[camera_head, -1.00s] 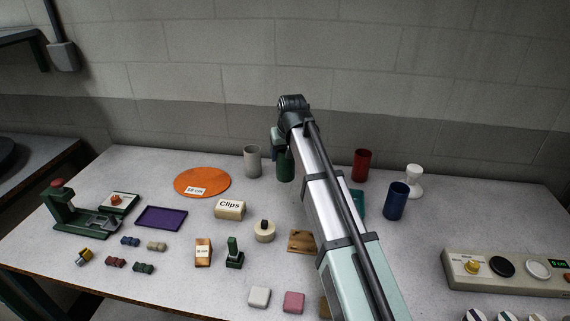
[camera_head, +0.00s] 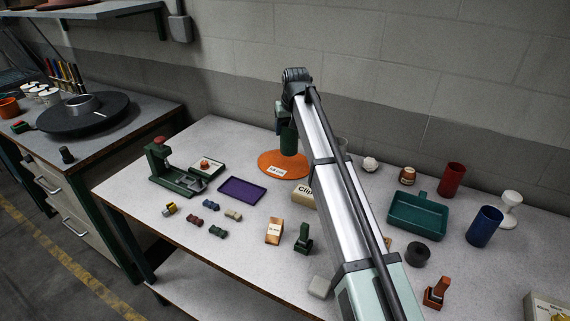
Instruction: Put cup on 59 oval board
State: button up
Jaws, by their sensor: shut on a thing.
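The orange oval board (camera_head: 268,165) lies flat on the table in the head view, with a small white label (camera_head: 279,172) whose number I cannot read surely. A dark green cup (camera_head: 289,142) is upright over the board's back right part. My gripper (camera_head: 286,121) is shut on this cup from above and behind; its fingers are mostly hidden. I cannot tell whether the cup's bottom touches the board or is slightly above it. A pale grey cup (camera_head: 343,143) shows partly behind my arm, to the right.
A purple tray (camera_head: 243,190) and a green press (camera_head: 175,170) stand left of the board. The Clips box (camera_head: 303,194) is close in front, partly behind my arm. A teal tray (camera_head: 417,214), a red cup (camera_head: 452,180) and a blue cup (camera_head: 484,226) are right.

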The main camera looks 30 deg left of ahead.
jog(key=w+a+r, duration=0.1)
jog(key=w+a, duration=0.3)
jog(key=shift+n, duration=0.4)
jog(key=shift+w+f, duration=0.15)
jog(key=shift+f, duration=4.75)
jog(key=shift+f, duration=0.15)
jog(key=o, duration=1.1)
jog(key=v, duration=1.2)
jog(key=shift+d, duration=0.15)
